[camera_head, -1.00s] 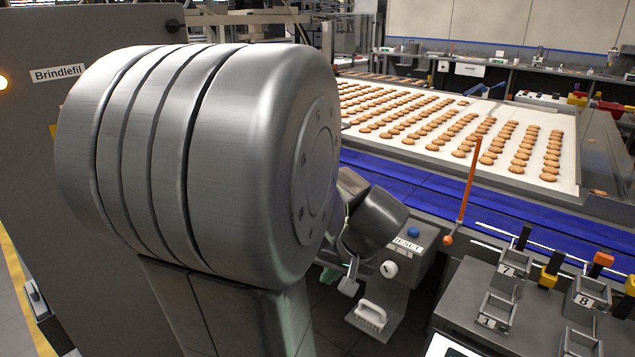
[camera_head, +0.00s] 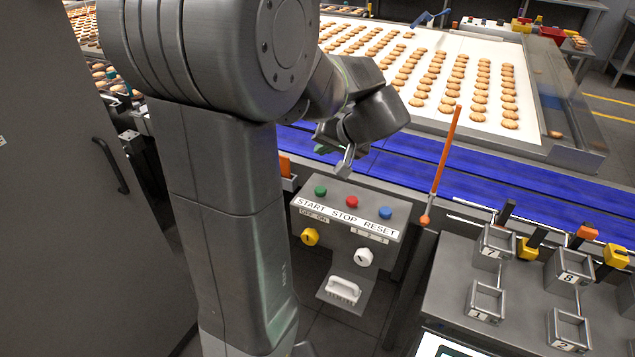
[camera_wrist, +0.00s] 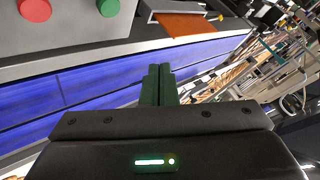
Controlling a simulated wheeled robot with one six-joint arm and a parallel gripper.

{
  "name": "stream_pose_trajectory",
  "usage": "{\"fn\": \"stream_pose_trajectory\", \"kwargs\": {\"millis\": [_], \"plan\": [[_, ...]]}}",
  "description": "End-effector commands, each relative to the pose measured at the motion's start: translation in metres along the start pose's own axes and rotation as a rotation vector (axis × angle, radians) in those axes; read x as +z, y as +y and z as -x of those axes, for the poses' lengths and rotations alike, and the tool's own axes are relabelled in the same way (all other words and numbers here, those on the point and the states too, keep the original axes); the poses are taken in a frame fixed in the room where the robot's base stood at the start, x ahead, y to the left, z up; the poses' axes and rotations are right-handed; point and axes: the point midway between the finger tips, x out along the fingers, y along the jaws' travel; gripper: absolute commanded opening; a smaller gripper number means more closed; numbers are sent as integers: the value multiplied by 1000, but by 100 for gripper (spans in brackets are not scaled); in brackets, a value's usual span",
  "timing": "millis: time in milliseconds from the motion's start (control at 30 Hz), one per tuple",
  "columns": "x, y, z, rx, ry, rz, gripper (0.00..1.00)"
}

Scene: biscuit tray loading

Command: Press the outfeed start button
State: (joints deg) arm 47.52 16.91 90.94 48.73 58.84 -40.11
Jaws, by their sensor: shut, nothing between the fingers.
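The control panel (camera_head: 375,203) stands low in the middle of the head view. Its green START button (camera_head: 320,191), red STOP button (camera_head: 352,202) and blue RESET button (camera_head: 385,213) sit in a row on top. The green button (camera_wrist: 108,7) and red button (camera_wrist: 35,10) also show at the upper left of the wrist view. My gripper (camera_wrist: 158,72) has its dark green fingers shut together and empty. They are to the right of and below the green button in the wrist view, apart from it. In the head view my arm partly hides the gripper, above the panel.
A blue conveyor belt (camera_head: 460,188) runs behind the panel, with a white tray (camera_head: 437,120) of biscuits beyond. An orange rod (camera_head: 447,155) stands right of the panel. Numbered holders (camera_head: 485,302) stand at the right. A yellow knob (camera_head: 310,236) and white knob (camera_head: 364,257) are on the panel front.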

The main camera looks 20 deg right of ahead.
Motion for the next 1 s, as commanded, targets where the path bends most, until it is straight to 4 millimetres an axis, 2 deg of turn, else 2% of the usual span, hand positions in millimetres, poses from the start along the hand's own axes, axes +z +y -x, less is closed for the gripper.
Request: {"fn": "stream_pose_trajectory", "kwargs": {"millis": [267,467,1000], "plan": [[1,1,-2,0,-1,0,0],[8,7,-10,-1,-2,-2,0],[43,42,-59,0,-1,0,0]]}}
